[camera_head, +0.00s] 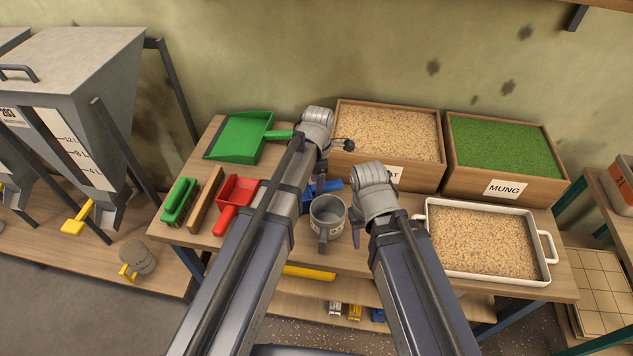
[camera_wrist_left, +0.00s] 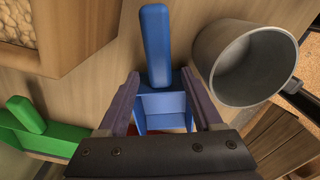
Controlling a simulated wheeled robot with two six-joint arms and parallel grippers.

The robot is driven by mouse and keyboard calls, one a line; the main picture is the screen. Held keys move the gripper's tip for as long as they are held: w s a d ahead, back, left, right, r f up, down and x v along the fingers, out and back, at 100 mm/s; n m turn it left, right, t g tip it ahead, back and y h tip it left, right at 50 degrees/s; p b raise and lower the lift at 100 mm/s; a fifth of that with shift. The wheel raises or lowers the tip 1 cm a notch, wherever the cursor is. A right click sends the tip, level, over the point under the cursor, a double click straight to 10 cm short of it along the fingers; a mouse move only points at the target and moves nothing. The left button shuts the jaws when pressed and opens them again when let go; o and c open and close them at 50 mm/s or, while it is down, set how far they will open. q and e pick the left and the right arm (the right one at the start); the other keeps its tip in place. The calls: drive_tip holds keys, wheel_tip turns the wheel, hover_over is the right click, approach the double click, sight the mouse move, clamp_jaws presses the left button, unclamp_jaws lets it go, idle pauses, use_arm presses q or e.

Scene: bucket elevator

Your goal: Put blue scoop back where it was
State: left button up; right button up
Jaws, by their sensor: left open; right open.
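The blue scoop (camera_head: 326,187) lies on the wooden table, partly hidden behind my left arm in the head view. In the left wrist view its handle (camera_wrist_left: 155,45) points up the picture and its pan sits lower, between the fingers. My left gripper (camera_wrist_left: 160,85) is open, with one finger on each side of the scoop; whether they touch it I cannot tell. In the head view its fingers are mostly hidden. My right gripper (camera_head: 358,230) is open and empty, just right of a grey mug.
The grey mug (camera_head: 327,214) stands close beside the scoop. A green dustpan (camera_head: 236,139), red scoop (camera_head: 238,192), green brush (camera_head: 180,199) and wooden bar (camera_head: 206,200) lie to the left. Grain box (camera_head: 390,107), MUNG box (camera_head: 506,198) and white tray (camera_head: 493,276) fill the right side.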

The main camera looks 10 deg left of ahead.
wheel_tip(320, 180, up, 9)
drive_tip(key=p, duration=0.7)
drive_tip(key=shift+p, duration=0.35)
drive_tip(key=shift+d, duration=0.1)
